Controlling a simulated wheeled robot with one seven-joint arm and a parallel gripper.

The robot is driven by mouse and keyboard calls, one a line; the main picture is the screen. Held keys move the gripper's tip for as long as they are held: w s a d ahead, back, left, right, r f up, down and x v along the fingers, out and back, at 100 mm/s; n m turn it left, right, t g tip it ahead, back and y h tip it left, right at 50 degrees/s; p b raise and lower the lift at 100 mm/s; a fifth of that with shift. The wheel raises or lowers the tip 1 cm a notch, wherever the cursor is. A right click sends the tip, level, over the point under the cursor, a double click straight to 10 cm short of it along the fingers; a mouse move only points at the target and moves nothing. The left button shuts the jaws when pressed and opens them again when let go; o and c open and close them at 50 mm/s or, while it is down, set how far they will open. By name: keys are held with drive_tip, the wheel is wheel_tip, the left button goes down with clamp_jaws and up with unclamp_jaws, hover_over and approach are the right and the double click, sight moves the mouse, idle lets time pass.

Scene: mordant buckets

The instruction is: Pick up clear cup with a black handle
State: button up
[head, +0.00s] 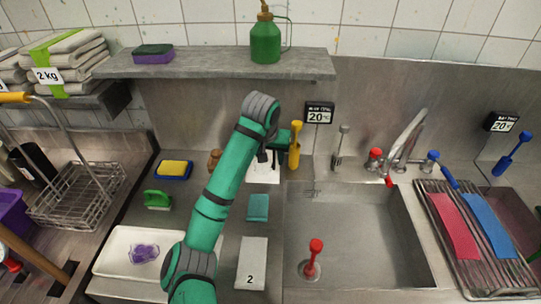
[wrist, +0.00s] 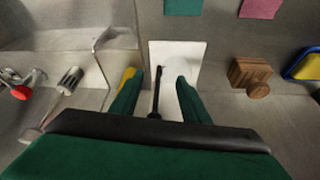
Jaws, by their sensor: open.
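My gripper (wrist: 157,97) is open, with its two green fingers spread over a white square plate (wrist: 177,55) at the back of the counter. A thin black handle (wrist: 156,100) stands between the fingers in the wrist view, apart from both. The clear body of the cup is hard to make out against the white plate and grey steel. In the head view my gripper (head: 281,152) is above the plate (head: 263,174), just left of a yellow-handled tool (head: 295,143). My arm and gripper hide much of this spot there.
The yellow-handled tool (wrist: 128,76) stands close by one finger in the wrist view. A wooden block (wrist: 250,73) is on the other side. The sink (head: 350,225) lies right of the plate, and a grey shelf (head: 215,67) hangs above. A teal cloth (head: 258,207) lies in front.

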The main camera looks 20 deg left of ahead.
drive_tip(key=w+f, duration=0.1)
drive_tip(key=w, duration=0.6)
drive_tip(key=shift+a, duration=0.35)
clamp_jaws()
